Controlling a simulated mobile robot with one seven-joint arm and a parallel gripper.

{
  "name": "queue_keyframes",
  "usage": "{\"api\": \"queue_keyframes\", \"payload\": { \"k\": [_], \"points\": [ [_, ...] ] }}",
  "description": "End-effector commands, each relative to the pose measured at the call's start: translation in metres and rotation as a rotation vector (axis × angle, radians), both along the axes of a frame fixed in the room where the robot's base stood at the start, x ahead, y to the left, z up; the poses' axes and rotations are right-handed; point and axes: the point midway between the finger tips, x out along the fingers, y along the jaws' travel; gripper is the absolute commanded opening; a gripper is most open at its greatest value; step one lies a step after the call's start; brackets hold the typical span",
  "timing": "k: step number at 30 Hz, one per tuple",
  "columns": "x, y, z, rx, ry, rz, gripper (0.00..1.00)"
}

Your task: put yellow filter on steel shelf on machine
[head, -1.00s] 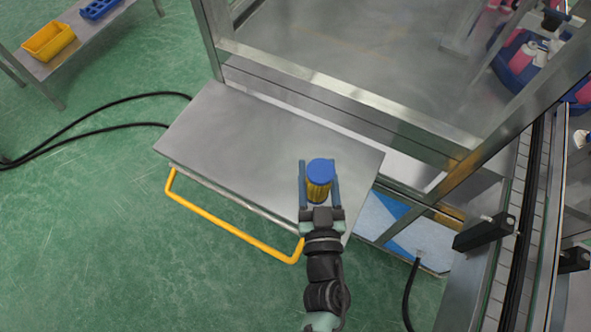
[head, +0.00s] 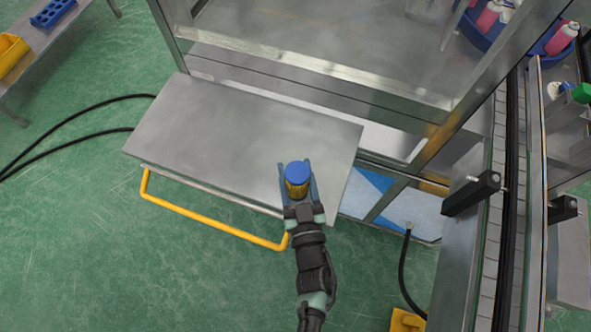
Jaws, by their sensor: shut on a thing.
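The yellow filter (head: 297,188) has a blue cap on top and a yellow body. It is upright between the fingers of my gripper (head: 298,186), which is shut on it. The filter is over the right part of the steel shelf (head: 220,135), near its front right corner. I cannot tell from this view whether its base touches the shelf. The shelf is a flat, bare metal plate on the front of the machine (head: 330,72).
A yellow handle bar (head: 205,221) runs below the shelf's front edge. The machine's metal frame rises behind the shelf. A conveyor (head: 500,215) is at the right. Black cables (head: 75,118) lie on the green floor at the left. The shelf's left and middle are clear.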

Motion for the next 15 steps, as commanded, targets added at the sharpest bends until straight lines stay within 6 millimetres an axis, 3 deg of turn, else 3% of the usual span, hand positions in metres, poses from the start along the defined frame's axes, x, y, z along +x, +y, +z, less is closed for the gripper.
{"api": "queue_keyframes", "payload": {
  "k": [2, 3, 6, 8, 15],
  "points": [
    [0.0, 0.0001, -0.0038, 0.0, 0.0, 0.0, 0.0],
    [-0.0001, 0.0, -0.0034, 0.0, 0.0, 0.0, 0.61],
    [-0.0001, -0.0001, -0.0027, 0.0, 0.0, 0.0, 0.79],
    [-0.0001, -0.0001, -0.0027, 0.0, 0.0, 0.0, 0.87],
    [-0.0001, -0.0001, -0.0025, 0.0, 0.0, 0.0, 0.87]
  ]
}}
